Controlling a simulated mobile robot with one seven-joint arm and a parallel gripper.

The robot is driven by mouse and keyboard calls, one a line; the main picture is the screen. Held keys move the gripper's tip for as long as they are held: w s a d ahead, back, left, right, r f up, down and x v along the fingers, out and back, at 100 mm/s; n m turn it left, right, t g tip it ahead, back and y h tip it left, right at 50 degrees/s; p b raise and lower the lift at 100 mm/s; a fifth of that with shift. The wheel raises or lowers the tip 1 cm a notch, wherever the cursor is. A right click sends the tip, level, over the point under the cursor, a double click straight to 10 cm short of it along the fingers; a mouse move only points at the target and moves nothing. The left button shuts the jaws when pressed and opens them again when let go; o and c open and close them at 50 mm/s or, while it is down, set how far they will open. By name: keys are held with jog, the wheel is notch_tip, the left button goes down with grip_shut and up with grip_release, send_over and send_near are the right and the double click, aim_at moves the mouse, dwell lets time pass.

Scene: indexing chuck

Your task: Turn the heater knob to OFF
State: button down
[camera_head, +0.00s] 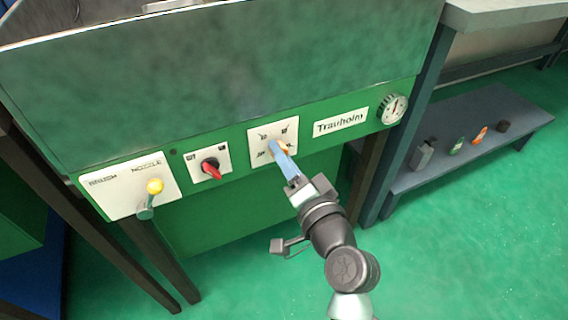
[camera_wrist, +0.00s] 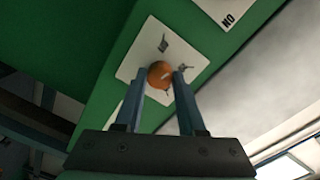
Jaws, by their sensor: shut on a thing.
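The orange knob (camera_head: 285,147) sits on a square white plate (camera_head: 262,131) with several small marks, on the green panel of the machine. The marks are too small to read. My gripper (camera_head: 277,149) reaches up to the knob from below right, and its blue fingers hide part of it. In the wrist view the orange knob (camera_wrist: 160,75) shows between the fingertips of my gripper (camera_wrist: 160,82), one on each side. The fingers are shut on the knob. A pale mark shows on the knob's face, but which setting it points to I cannot tell.
A low grey shelf (camera_head: 480,115) holds several small items.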

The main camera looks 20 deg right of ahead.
jog(key=shift+f+n+b, duration=0.15)
jog(key=shift+n+b, duration=2.8)
jog(key=shift+n, duration=1.35)
jog(key=c, duration=0.5)
grip_release()
jog(key=s+p, duration=0.2)
jog(key=s, duration=1.1)
jog(key=shift+r, duration=0.2)
